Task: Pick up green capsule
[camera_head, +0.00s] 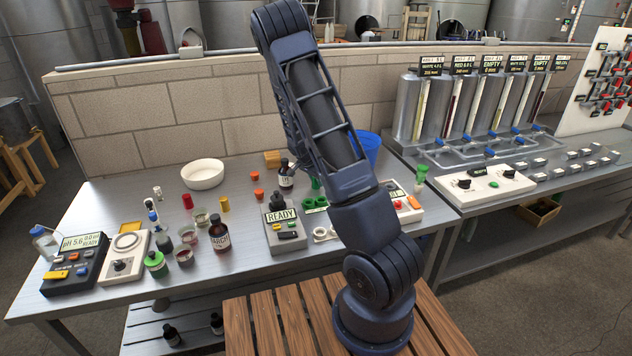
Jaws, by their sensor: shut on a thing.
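I cannot tell for sure which thing is the green capsule. A small green piece (316,183) shows at the left edge of my arm, partly hidden by it, above a green holder (314,204). Another small green-topped piece (421,170) stands to the right of my arm, near the table's right end. My arm rises from the slatted wooden top and folds at the upper edge of the picture. My gripper does not show; the arm covers part of the table, so what it holds cannot be seen.
A red capsule (188,201), a yellow capsule (224,204) and orange pieces (259,194) stand on the steel table (110,205). Dark bottles (219,236), a READY device (284,230), a pH meter (76,265) and a white bowl (203,174) stand around. A brick wall (150,110) runs behind.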

